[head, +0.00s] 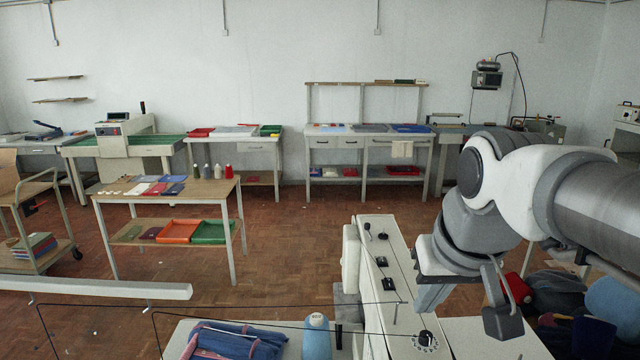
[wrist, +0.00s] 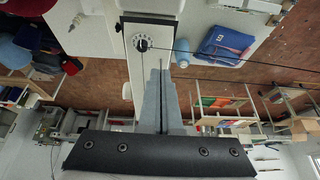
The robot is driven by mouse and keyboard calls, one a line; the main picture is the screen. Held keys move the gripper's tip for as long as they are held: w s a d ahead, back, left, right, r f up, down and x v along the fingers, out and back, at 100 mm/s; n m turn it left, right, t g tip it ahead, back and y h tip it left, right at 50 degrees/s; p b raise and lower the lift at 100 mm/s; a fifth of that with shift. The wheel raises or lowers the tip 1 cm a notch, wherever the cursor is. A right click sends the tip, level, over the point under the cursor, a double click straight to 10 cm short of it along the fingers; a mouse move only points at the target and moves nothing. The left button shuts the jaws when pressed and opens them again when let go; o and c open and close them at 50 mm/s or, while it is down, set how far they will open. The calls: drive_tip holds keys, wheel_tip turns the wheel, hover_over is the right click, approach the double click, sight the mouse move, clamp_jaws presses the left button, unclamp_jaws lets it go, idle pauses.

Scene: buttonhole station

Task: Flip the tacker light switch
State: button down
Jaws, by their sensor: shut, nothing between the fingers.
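The white sewing machine (head: 372,245) stands at the front centre in the head view. Its top carries small black switch-like fittings, one farther back (head: 382,261) and one nearer (head: 389,284). I cannot tell which one is the light switch. A round marked dial (head: 427,340) with a black knob sits nearer; it also shows in the wrist view (wrist: 142,43). My gripper (head: 420,306) hangs above the machine, right of the fittings. In the wrist view its fingers (wrist: 160,70) are together and empty, apart from the dial in the picture.
Folded blue cloth (head: 235,340) and a blue thread cone (head: 315,335) lie at the front. Thin dark wires cross above them. A work table (head: 110,200) with red and green trays stands to the left. Fabric bundles (head: 560,290) lie at the right. Brown floor between is open.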

drive_tip(key=shift+t, duration=0.3)
drive_tip(key=s+f, duration=0.1)
drive_tip(key=s, duration=0.1)
drive_tip(key=s+f, duration=0.2)
drive_tip(key=s, duration=0.1)
drive_tip(key=s+f, duration=0.2)
drive_tip(key=shift+s+f, duration=0.2)
drive_tip(key=shift+s, duration=0.05)
drive_tip(key=c, duration=1.4)
unclamp_jaws()
drive_tip(key=shift+s+f, duration=0.2)
drive_tip(key=shift+o, duration=1.3)
drive_tip(key=shift+w+r, duration=0.15)
drive_tip(key=shift+r, duration=0.1)
drive_tip(key=o, duration=0.3)
drive_tip(key=shift+h, duration=0.3)
drive_tip(key=w+r, duration=0.2)
drive_tip(key=r, duration=0.1)
drive_tip(key=shift+w+a+r+p, duration=0.1)
drive_tip(key=shift+w+p, duration=0.3)
drive_tip(key=shift+o, duration=0.2)
wheel_tip(320, 180, up, 9)
drive_tip(key=g+p, duration=0.4)
drive_tip(key=g, duration=0.2)
hover_over(389, 281)
wheel_tip(389, 281, down, 17)
drive_tip(key=shift+r+b, duration=0.1)
drive_tip(key=shift+b, duration=0.45)
drive_tip(key=shift+c, duration=0.2)
clamp_jaws()
